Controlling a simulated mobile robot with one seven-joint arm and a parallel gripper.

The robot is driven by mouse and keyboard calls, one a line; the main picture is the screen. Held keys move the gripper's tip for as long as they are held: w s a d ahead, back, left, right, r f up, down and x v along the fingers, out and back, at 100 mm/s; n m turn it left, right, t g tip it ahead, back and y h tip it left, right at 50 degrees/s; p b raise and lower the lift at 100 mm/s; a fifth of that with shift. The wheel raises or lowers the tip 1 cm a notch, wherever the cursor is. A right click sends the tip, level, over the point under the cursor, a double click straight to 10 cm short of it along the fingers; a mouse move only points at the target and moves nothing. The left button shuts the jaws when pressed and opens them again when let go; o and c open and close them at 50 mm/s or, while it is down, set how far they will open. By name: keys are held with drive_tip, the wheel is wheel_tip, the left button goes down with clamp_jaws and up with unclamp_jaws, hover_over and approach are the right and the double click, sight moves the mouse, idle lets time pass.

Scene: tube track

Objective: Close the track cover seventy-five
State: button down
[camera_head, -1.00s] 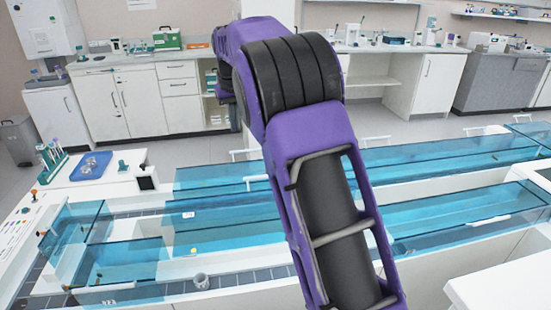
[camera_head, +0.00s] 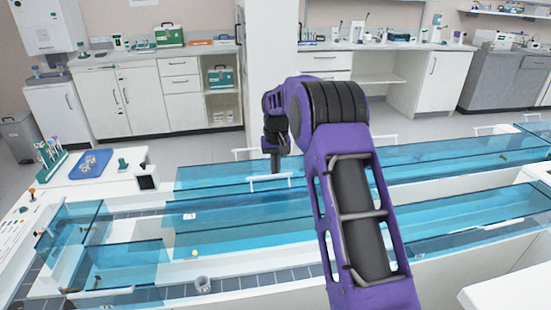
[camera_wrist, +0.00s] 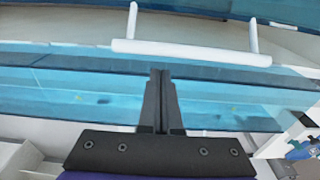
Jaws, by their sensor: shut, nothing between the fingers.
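Blue see-through track covers lie along the tube track, a far row (camera_head: 420,165) and a nearer row (camera_head: 440,222). No number can be read, so I cannot tell which cover is seventy-five. My gripper (camera_wrist: 161,74) is shut and empty, hanging over a blue cover in the wrist view. A white bar handle (camera_wrist: 190,52) on two posts is just ahead of the fingertips; I see a gap between them in the picture. In the head view, my wrist is above the far row, close to a white handle (camera_head: 270,178); the fingertips are hard to make out there.
Other white handles (camera_head: 382,139) stand along the track's far edge. A tube rack (camera_head: 50,155) and a blue tray (camera_head: 91,163) are on the white bench at left. A small grey cup (camera_head: 203,285) is at the front. Cabinets (camera_head: 130,100) line the back wall beyond open floor.

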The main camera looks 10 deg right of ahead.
drive_tip(key=shift+s+r, duration=1.4)
drive_tip(key=shift+s, duration=0.15)
drive_tip(key=shift+r, duration=0.1)
